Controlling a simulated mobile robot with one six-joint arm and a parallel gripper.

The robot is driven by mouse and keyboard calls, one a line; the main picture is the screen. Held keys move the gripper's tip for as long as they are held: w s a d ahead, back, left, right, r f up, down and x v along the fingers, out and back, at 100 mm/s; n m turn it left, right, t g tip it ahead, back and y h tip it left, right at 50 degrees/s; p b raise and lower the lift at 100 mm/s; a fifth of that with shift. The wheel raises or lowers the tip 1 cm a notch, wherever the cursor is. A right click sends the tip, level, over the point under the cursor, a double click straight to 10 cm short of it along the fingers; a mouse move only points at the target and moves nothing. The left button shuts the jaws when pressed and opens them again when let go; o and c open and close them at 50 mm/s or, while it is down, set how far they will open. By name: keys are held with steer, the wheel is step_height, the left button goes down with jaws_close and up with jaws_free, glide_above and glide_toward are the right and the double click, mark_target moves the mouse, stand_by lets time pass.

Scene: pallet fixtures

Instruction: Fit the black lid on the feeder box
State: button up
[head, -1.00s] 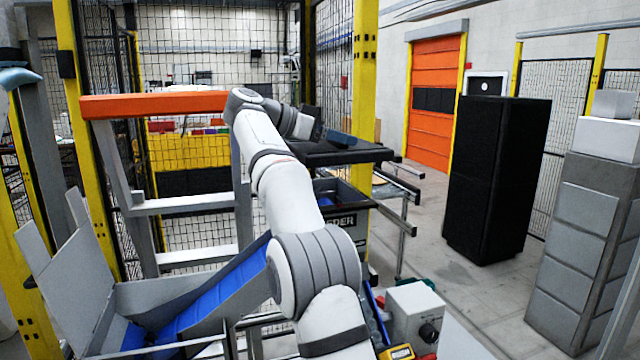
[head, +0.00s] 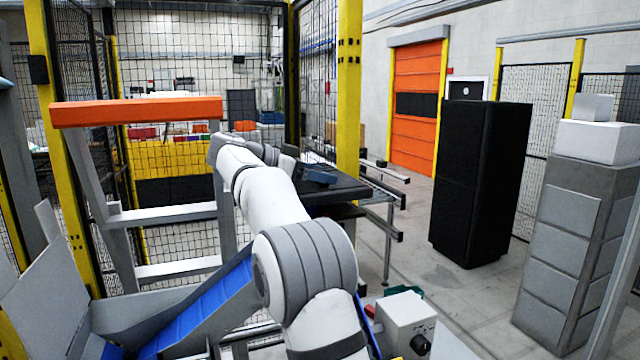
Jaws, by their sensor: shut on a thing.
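The black lid (head: 342,190) is a flat dark panel, seen in the head view beyond my arm and roughly level. My gripper (head: 318,177) is at its left part, shut on it; the fingertips are too small and dark to make out. The feeder box cannot be clearly made out; my arm and the lid cover the area where it showed before. I cannot tell whether the lid touches the box.
A roller conveyor (head: 385,188) stands behind the lid. An orange beam (head: 140,111) on a grey frame is at left, above a blue chute (head: 205,312). A grey control box (head: 405,325) is at front right. Floor before the black cabinet (head: 482,180) is clear.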

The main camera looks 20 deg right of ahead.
mark_target(308, 184)
steer(key=shift+f, duration=1.05)
steer(key=shift+f, duration=0.3)
steer(key=shift+f, duration=0.15)
steer(key=o, duration=1.5)
steer(key=shift+c, duration=0.2)
